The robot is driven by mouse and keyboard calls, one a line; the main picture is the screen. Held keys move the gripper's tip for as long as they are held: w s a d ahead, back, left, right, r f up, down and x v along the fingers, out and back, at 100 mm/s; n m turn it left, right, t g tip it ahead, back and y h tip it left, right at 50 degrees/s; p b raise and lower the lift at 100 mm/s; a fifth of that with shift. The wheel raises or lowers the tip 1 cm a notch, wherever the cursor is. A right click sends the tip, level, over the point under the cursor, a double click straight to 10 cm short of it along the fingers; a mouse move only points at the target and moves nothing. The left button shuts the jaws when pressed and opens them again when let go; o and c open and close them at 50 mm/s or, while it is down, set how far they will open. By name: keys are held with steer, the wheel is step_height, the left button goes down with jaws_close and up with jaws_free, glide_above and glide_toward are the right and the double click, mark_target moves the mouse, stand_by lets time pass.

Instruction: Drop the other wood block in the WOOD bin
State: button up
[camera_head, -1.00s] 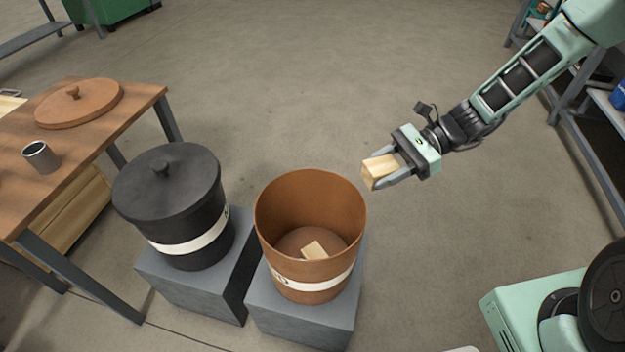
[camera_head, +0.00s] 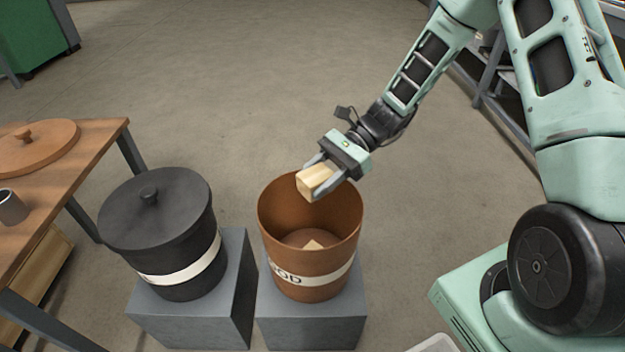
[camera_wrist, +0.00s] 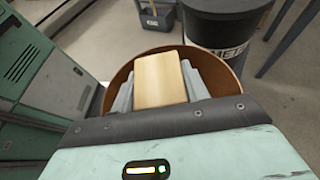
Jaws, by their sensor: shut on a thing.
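The brown WOOD bin (camera_head: 310,262) stands open on a grey block, its label partly readable as "OD". One pale wood block (camera_head: 313,245) lies on its floor, partly hidden by the front wall. My gripper (camera_head: 320,182) is shut on another wood block (camera_head: 312,181) and holds it above the bin's far rim. In the wrist view the held block (camera_wrist: 158,80) sits between the fingers, with the bin's rim (camera_wrist: 122,76) curving behind it.
A black lidded bin (camera_head: 160,235), labelled METAL in the wrist view (camera_wrist: 232,40), stands to the left. A wooden table (camera_head: 75,150) at far left carries a round brown lid (camera_head: 35,150) and a grey cup (camera_head: 10,207). Open floor lies behind the bins.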

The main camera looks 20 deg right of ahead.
step_height(320, 180, down, 5)
steer(key=b, duration=0.5)
steer(key=shift+r, duration=0.1)
steer(key=o, duration=1.1)
steer(key=shift+r, duration=0.1)
steer(key=p+v, duration=0.5)
steer(key=v, duration=1.2)
steer(key=shift+w+d+r, duration=0.15)
steer(key=shift+r, duration=0.05)
